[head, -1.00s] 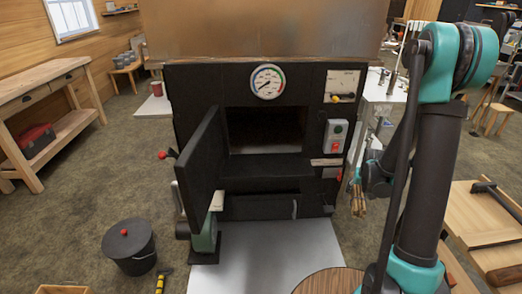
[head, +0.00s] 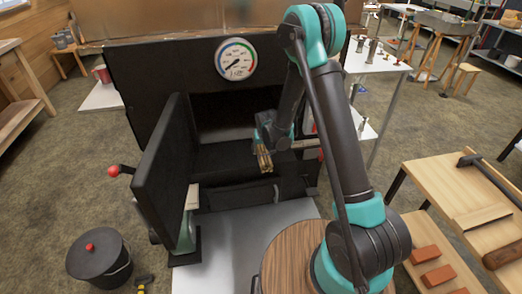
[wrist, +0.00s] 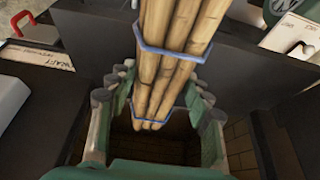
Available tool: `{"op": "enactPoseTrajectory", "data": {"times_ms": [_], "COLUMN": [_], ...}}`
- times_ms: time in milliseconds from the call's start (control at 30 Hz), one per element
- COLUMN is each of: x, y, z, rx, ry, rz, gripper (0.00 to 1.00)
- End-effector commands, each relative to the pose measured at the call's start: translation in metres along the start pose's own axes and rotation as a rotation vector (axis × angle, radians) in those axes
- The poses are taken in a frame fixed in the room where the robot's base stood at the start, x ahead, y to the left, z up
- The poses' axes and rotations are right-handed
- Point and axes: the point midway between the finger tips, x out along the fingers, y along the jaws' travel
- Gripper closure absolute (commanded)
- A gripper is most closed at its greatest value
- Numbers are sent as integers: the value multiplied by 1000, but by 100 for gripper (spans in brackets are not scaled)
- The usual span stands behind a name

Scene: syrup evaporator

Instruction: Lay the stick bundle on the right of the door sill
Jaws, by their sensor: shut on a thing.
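The stick bundle (head: 264,160) is several light tan sticks. In the wrist view the bundle (wrist: 168,55) shows blue ties around it. My gripper (head: 265,146) is shut on it, with a finger on each side in the wrist view (wrist: 155,112). The door sill (head: 222,164) is the dark ledge below the firebox opening (head: 222,118). In the head view the bundle hangs in front of the sill's right part. I cannot tell whether it touches the sill. The firebox door (head: 163,168) stands open on the left.
A round gauge (head: 236,59) sits above the opening. A lidded black bucket (head: 98,257) stands on the floor at left. A round wooden top (head: 286,258) is in front. A bench with a hammer (head: 462,190) and bricks (head: 425,253) is at right.

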Motion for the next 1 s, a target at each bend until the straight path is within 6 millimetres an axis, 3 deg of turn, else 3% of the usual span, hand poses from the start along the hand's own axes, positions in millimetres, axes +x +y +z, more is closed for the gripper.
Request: {"op": "enactPoseTrajectory", "data": {"times_ms": [267, 1000], "x": [14, 82], "y": [-6, -6], "z": [-11, -66], "rx": [-5, -4], "ry": [0, 0], "rz": [-2, -2], "gripper": [83, 83]}}
